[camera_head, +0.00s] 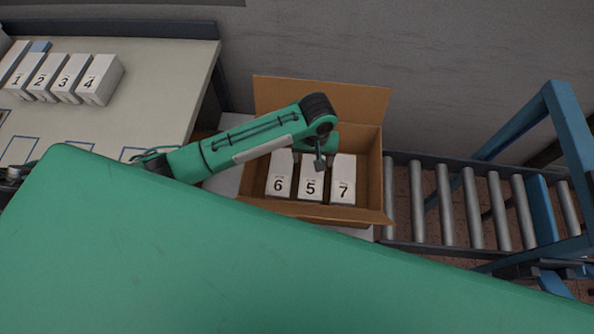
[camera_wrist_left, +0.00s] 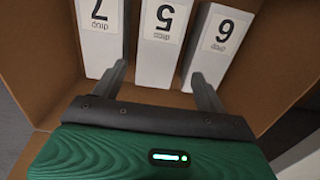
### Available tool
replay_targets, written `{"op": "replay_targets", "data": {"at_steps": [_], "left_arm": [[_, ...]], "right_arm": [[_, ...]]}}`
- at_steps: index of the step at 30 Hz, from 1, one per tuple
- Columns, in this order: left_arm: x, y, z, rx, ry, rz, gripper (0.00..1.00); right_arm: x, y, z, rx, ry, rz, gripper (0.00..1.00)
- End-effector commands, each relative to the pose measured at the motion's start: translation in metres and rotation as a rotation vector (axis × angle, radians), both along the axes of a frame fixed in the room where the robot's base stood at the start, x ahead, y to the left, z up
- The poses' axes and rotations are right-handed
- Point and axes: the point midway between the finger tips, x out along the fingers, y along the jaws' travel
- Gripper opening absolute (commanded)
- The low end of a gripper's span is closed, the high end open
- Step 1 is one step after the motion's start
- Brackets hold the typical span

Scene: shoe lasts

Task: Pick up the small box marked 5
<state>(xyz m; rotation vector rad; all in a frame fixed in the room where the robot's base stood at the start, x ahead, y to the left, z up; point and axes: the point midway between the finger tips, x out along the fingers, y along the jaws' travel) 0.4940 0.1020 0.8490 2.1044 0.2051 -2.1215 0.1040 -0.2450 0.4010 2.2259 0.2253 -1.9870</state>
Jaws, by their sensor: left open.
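The small white box marked 5 (camera_head: 311,187) stands in an open cardboard box (camera_head: 362,213), between the box marked 6 (camera_head: 279,183) and the box marked 7 (camera_head: 343,189). My left gripper (camera_head: 310,164) is over the far part of the box marked 5. In the left wrist view, the box marked 5 (camera_wrist_left: 161,45) shows between the two open fingers of my left gripper (camera_wrist_left: 160,80). One finger is near the box marked 7 (camera_wrist_left: 100,42), the other near the box marked 6 (camera_wrist_left: 221,45). I cannot tell whether the fingers touch any box. My right gripper is not in view.
The cardboard box has raised flaps and walls around the boxes. A roller conveyor (camera_head: 445,204) with a blue frame (camera_head: 570,125) lies to the right. A pale table (camera_head: 150,85) at left holds several white boxes marked 1 to 4 (camera_head: 97,80).

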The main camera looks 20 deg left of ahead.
Motion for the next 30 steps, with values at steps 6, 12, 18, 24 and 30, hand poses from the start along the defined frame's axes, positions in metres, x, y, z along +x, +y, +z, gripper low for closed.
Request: {"op": "replay_targets", "data": {"at_steps": [6,12,18,24,30], "left_arm": [[-0.002,-0.001,-0.036,0.000,0.004,0.001,0.75],[-0.001,-0.001,-0.070,0.001,0.001,0.001,0.75],[-0.001,-0.001,-0.084,0.000,-0.001,0.000,0.75],[0.000,0.002,-0.105,0.002,0.000,0.001,0.75],[0.000,0.002,-0.129,0.000,0.000,-0.001,0.75]], "right_arm": [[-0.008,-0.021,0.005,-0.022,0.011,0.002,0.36],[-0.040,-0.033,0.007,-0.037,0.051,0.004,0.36],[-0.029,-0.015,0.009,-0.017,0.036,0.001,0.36],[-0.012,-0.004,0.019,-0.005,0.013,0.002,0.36],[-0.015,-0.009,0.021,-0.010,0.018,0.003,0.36]]}}
